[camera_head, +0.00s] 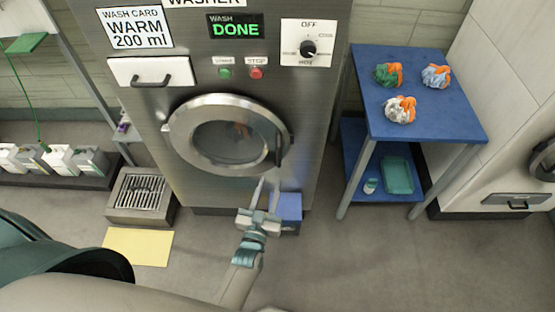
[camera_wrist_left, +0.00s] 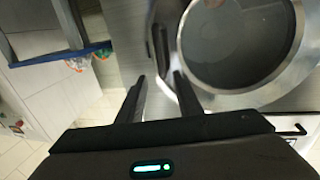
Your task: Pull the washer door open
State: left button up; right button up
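The washer door (camera_head: 183,137) is a round silver ring with dark glass, and it looks shut against the steel washer front. Its dark upright handle (camera_head: 279,150) is on the right side of the ring. My left gripper (camera_head: 267,185) is below the handle, fingers pointing up toward it, open and empty. In the left wrist view the open fingers (camera_wrist_left: 159,77) straddle a line toward the handle (camera_wrist_left: 161,48), which lies just beyond the tips. The door ring (camera_wrist_left: 285,85) is to the right there. Contact with the handle does not show. My right gripper is out of view.
A blue table (camera_head: 430,118) with several coloured cloth bundles stands right of the washer. A blue box (camera_head: 290,207) sits on the floor behind my left gripper. A floor drain box (camera_head: 140,195) and yellow mat (camera_head: 137,247) are at left. The washer panel (camera_head: 235,27) reads DONE.

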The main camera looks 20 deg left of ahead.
aim_at(278, 156)
pick_arm(q)
jog(key=w+b, duration=0.1)
jog(key=w, duration=0.2)
jog(key=w+b, duration=0.1)
jog(key=w, duration=0.2)
jog(key=w+b, duration=0.1)
jog(key=w, duration=0.3)
jog(key=shift+a+f, duration=0.1)
jog(key=shift+a, duration=0.3)
jog(key=shift+w+a+b, duration=0.1)
jog(key=shift+w+b, duration=0.25)
jog(key=shift+w, duration=0.45)
grip_shut()
